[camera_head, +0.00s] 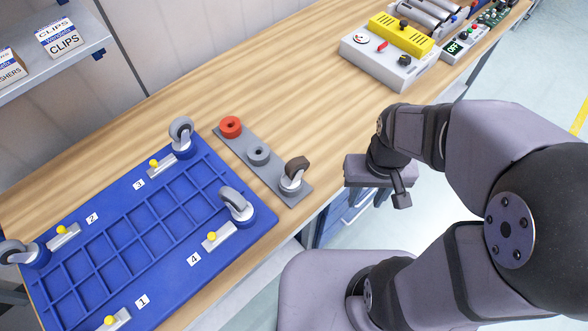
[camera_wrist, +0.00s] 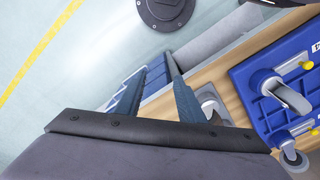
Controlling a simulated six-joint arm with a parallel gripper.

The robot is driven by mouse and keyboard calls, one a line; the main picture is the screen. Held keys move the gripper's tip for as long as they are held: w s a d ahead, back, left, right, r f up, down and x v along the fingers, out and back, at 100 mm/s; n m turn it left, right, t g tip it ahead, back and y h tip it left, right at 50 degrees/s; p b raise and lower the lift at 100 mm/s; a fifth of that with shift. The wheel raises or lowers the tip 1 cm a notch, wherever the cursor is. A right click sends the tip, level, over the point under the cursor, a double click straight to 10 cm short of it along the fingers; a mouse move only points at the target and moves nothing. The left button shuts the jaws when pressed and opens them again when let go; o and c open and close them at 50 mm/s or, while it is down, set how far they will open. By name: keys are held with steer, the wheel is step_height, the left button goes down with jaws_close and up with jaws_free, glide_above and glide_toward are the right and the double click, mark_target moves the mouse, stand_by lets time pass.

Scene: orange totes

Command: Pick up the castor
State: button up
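A castor with a dark wheel (camera_head: 295,172) stands on the near end of a grey strip on the wooden bench. Other castors with grey wheels sit at corners of the blue tray (camera_head: 243,252): one at the back (camera_head: 181,132), one at the near right (camera_head: 237,204), one at the far left (camera_head: 14,251). My gripper (camera_head: 400,197) is right of the strip, beyond the bench's front edge and apart from the castors. In the wrist view my gripper (camera_wrist: 156,65) has its two fingers apart, with nothing held. A grey part there is partly hidden behind the right finger.
The grey strip (camera_head: 258,178) also carries a red ring (camera_head: 230,126) and a grey ring (camera_head: 259,154). The tray has yellow-knobbed clamps. A yellow-and-grey control box (camera_head: 390,52) stands at the back right. Bare bench (camera_head: 300,90) lies between strip and box.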

mark_target(294, 164)
steer(key=shift+o, duration=1.2)
steer(key=w+a+m+b, duration=0.1)
steer(key=w+a+m, duration=0.2)
steer(key=w+a, duration=0.1)
steer(key=w+a+f+m+b, duration=0.1)
steer(key=w+a+m, duration=0.2)
steer(key=a, duration=0.3)
steer(key=w+a+f+m+b, duration=0.1)
steer(key=w+a+m, duration=0.2)
steer(key=w+a, duration=0.2)
steer(key=shift+a+f, duration=0.15)
steer(key=shift+a, duration=0.15)
steer(key=shift+s+a+f+m, duration=0.15)
steer(key=shift+f+m, duration=0.1)
steer(key=shift+m, duration=0.45)
steer(key=shift+f, duration=0.65)
steer(key=shift+w+a+f+p, duration=0.15)
steer(key=shift+f+p, duration=0.65)
steer(key=shift+f, duration=0.75)
steer(key=shift+w+d+f+p, duration=0.15)
steer(key=shift+f+p, duration=0.6)
steer(key=shift+f, duration=0.75)
